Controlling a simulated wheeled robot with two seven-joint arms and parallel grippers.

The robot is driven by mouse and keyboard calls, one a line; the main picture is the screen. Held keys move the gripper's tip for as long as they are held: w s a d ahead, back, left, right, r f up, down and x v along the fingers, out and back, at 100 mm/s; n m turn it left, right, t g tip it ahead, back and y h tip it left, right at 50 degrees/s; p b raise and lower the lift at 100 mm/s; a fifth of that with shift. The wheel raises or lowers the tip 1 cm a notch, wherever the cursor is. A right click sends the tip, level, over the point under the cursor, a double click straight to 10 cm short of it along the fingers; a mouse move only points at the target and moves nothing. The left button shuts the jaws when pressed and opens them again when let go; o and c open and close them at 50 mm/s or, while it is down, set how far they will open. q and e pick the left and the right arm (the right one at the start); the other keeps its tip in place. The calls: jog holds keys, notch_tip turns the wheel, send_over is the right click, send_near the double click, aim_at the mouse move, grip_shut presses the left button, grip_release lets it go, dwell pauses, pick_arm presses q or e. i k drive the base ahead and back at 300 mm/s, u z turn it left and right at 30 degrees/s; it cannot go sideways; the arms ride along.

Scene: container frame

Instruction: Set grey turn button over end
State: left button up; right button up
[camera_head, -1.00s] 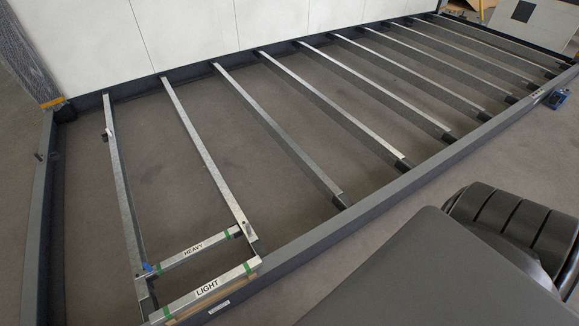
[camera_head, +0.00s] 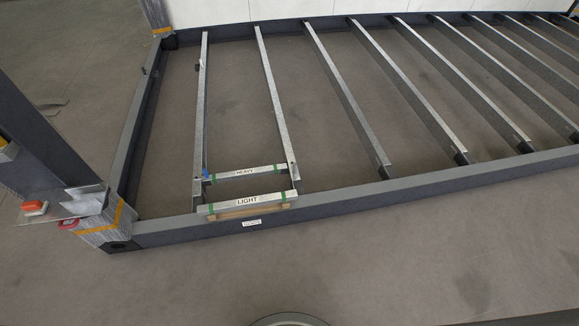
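I cannot pick out the grey turn button with certainty. A small dark fitting (camera_head: 197,66) sits on the leftmost cross beam (camera_head: 201,110), near its far end; it is too small to make out its shape. Another small dark piece (camera_head: 146,71) shows on the frame's left side rail. Two short metal bars with green bands lie between the two leftmost beams: the HEAVY bar (camera_head: 245,173) behind and the LIGHT bar (camera_head: 247,201) in front, by the front rail. Neither of my grippers is in view.
The long grey front rail (camera_head: 380,196) crosses the view. A corner post (camera_head: 30,140) stands at left, with an orange object (camera_head: 34,208) on a plate by its base. The floor (camera_head: 420,260) in front is clear.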

aim_at(294, 164)
jog(key=u, duration=0.1)
jog(key=i, duration=0.75)
jog(key=z, duration=0.25)
jog(key=k, duration=0.5)
jog(key=u, duration=1.2)
jog(key=i, duration=0.35)
jog(key=z, duration=0.05)
